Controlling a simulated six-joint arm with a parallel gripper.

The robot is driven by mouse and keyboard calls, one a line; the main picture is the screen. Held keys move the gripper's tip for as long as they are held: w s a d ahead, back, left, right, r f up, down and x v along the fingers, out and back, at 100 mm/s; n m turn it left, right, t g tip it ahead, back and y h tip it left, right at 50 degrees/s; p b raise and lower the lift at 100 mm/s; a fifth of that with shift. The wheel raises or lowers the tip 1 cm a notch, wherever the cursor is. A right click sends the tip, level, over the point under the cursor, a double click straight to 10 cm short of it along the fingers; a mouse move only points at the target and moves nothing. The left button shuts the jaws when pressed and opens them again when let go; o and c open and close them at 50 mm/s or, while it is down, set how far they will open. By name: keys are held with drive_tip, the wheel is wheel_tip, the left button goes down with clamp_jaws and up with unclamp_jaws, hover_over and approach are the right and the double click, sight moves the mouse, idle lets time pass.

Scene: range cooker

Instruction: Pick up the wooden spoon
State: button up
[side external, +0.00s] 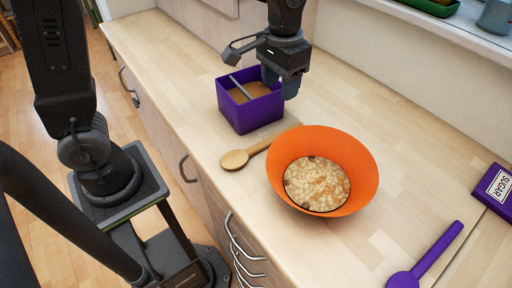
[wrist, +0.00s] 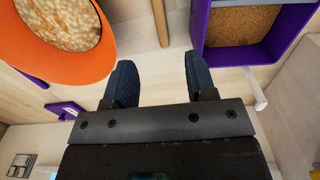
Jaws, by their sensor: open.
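The wooden spoon (side external: 240,157) lies on the wooden counter, its bowl end toward the front edge and its handle running back between the purple box and the orange bowl. In the wrist view only part of its handle (wrist: 161,22) shows at the top, beyond the fingertips. My gripper (side external: 280,88) is above the counter, behind the spoon and close to the purple box. In the wrist view my gripper (wrist: 156,75) has its two dark fingers wide apart with nothing between them.
An orange bowl (side external: 358,160) with oat-like food stands right of the spoon. A purple box (side external: 239,118) with brown contents and a utensil stands left of it. A purple spoon (side external: 440,252) and a purple sugar box (side external: 496,190) lie at the right. The counter's back right is clear.

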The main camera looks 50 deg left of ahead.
sight(280, 134)
drive_tip(key=f, duration=1.4)
drive_tip(key=shift+w+d+f, duration=0.15)
drive_tip(key=shift+w+d, duration=0.05)
drive_tip(key=shift+w, duration=0.15)
drive_tip(key=shift+c, duration=0.3)
clamp_jaws()
